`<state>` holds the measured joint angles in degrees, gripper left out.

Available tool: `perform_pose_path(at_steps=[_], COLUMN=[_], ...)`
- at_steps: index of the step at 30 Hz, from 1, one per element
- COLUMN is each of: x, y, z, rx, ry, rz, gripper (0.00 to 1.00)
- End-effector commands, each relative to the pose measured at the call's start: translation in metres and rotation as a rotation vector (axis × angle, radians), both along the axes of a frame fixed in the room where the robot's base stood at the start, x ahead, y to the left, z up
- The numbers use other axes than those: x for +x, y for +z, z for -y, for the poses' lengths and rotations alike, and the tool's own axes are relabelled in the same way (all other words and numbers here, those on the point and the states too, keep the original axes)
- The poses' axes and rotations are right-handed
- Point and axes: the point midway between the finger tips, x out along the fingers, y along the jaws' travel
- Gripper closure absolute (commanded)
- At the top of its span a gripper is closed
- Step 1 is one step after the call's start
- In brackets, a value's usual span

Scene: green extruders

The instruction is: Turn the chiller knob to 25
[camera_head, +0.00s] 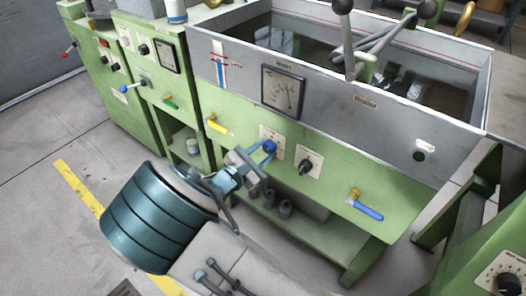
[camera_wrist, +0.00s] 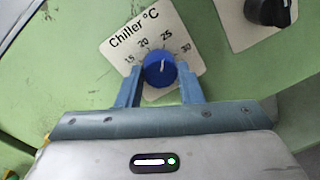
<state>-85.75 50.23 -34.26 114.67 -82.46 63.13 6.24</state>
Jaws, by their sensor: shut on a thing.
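The chiller knob is a round blue knob (camera_wrist: 159,69) on a white plate (camera_wrist: 121,41) marked "Chiller °C" with 15, 20, 25 and 30. Its short white pointer line points up and slightly right in the wrist view, roughly towards the 25. In the head view the blue knob (camera_head: 270,146) sits on the green front panel, at the tip of my gripper (camera_head: 259,159). In the wrist view my gripper (camera_wrist: 160,78) has one blue finger on each side of the knob, shut on it. The knob's lower edge lies between the fingers.
A black knob (camera_head: 305,167) on its own white plate sits just right of the chiller knob. A yellow-handled valve (camera_head: 218,126) is to the left and a blue-handled valve (camera_head: 368,211) to the right. A grey tank (camera_head: 330,101) rises above the panel.

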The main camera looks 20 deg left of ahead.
Motion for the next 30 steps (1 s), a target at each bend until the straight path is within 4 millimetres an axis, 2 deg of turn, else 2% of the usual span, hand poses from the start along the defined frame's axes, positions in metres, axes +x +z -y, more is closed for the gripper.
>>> perform_pose_path(at_steps=[9,22,23,25,30], x=[-0.0002,-0.0002,-0.0002,-0.0002,-0.0002], y=[0.0,0.0,0.0,0.0,0.0], z=[0.0003,0.0003,0.0002,0.0002,0.0002], rx=[0.084,0.093,0.093,0.092,0.092], ry=[-0.001,-0.001,-0.001,0.0,0.0], rz=[0.034,0.038,0.038,0.039,0.039], gripper=[0.9,0.9,0.64,0.45,0.45])
